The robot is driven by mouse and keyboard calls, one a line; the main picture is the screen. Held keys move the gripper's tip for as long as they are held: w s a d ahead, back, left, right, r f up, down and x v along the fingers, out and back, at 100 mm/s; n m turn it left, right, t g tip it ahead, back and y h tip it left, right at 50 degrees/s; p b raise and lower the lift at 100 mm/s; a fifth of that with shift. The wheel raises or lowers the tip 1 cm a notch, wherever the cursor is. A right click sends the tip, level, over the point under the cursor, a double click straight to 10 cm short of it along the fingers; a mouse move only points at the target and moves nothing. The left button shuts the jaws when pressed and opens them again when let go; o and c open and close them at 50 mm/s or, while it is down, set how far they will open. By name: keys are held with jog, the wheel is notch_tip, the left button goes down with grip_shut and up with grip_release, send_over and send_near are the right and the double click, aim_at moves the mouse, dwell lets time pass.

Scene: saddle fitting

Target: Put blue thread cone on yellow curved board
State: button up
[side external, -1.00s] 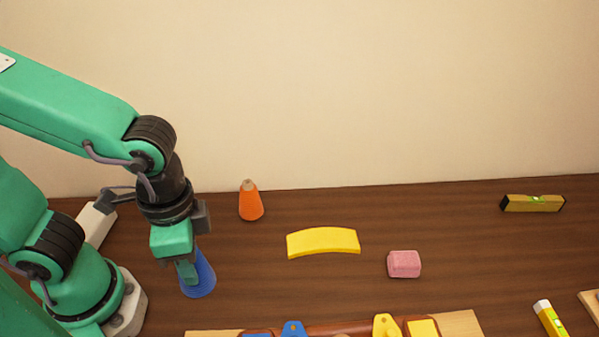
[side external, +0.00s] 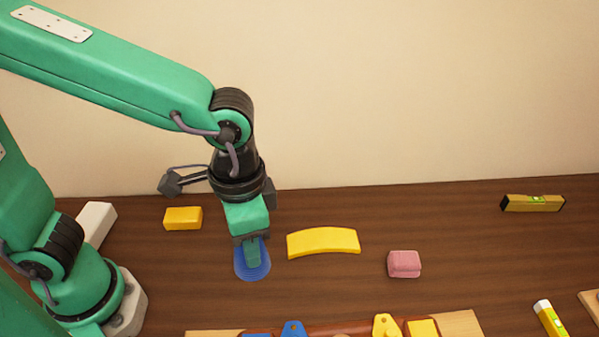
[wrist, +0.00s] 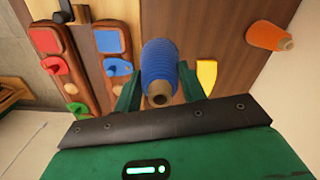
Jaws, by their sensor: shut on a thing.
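My gripper (side external: 253,252) is shut on the blue thread cone (side external: 252,268), just left of the yellow curved board (side external: 323,242). In the side view the fingers cover part of the cone, and I see its wide ribbed end; whether it clears the table is hard to tell. In the wrist view the cone (wrist: 159,65) sits between the two green fingers (wrist: 160,90), its narrow end toward the camera. The yellow curved board lies flat on the table; part of it shows in the wrist view (wrist: 207,75) beside the right finger.
A yellow block (side external: 183,218) lies left of my gripper and a pink block (side external: 404,264) right of the board. An orange cone (wrist: 268,36) shows in the wrist view. A wooden panel with coloured pieces (side external: 340,330) runs along the front. A level (side external: 533,203) lies far right.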

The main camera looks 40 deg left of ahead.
jog(key=w+d+n, duration=0.1)
jog(key=w+d, duration=0.5)
jog(key=w, duration=0.4)
jog(key=w+a+f, duration=0.6)
jog(key=w+f, duration=0.1)
jog(key=w, duration=0.2)
jog(key=shift+w+a+f, duration=0.2)
jog(key=shift+w+a, duration=0.05)
jog(key=shift+w, duration=0.1)
jog(key=shift+f, duration=0.1)
jog(key=shift+f, duration=1.9)
jog(key=shift+f, duration=0.15)
jog(key=o, duration=1)
